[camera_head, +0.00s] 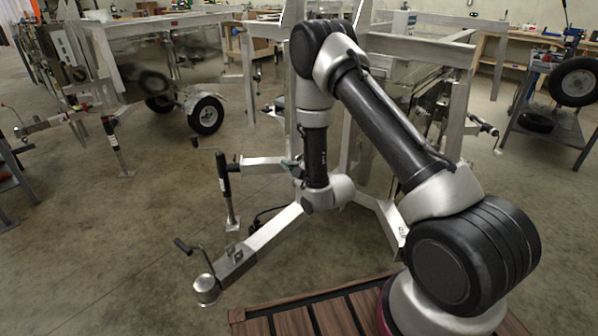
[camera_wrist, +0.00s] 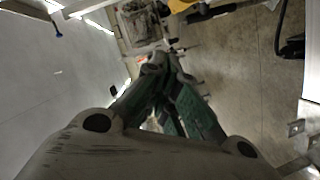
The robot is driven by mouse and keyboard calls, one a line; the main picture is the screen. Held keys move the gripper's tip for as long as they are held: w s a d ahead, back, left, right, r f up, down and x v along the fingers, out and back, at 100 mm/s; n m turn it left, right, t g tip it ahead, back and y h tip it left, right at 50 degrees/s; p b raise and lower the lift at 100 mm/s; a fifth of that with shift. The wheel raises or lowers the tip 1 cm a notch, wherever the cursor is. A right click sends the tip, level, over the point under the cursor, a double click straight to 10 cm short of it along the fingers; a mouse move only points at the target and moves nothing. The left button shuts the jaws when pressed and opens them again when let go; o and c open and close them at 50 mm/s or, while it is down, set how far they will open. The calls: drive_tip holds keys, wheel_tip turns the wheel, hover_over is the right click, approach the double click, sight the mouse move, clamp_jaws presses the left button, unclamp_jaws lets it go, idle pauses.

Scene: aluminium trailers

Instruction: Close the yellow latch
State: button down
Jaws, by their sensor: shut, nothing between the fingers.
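A yellow piece (camera_wrist: 184,5), which looks like the yellow latch, shows at the top edge of the wrist view. It is cut off by the frame, so I cannot tell its position or whether it is open. My gripper (camera_wrist: 163,62) has dark green fingers that come together in the middle of the wrist view. It is shut and empty, and its tips point toward the yellow piece but appear apart from it. In the head view my arm hides most of the gripper and I cannot make out the latch there.
A metal trailer frame (camera_head: 272,230) with its tongue and coupler (camera_head: 207,289) lies in front of me. A jack with a black handle (camera_head: 226,185) stands beside it. Another trailer wheel (camera_head: 205,114) is at the back left. The concrete floor at left is mostly clear.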

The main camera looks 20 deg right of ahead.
drive_tip(key=shift+w+d+f, duration=0.45)
drive_tip(key=shift+d+f, duration=0.1)
drive_tip(key=shift+d, duration=0.2)
drive_tip(key=shift+w+d+f, duration=0.4)
drive_tip(key=shift+d+f, duration=0.15)
drive_tip(key=shift+d, duration=0.15)
drive_tip(key=shift+w+d+r+m, duration=0.25)
drive_tip(key=shift+w+d+r, duration=0.1)
drive_tip(key=shift+d, duration=0.1)
drive_tip(key=shift+w+d+r+m, duration=0.2)
drive_tip(key=shift+w+d+m, duration=0.1)
drive_tip(key=shift+d, duration=0.15)
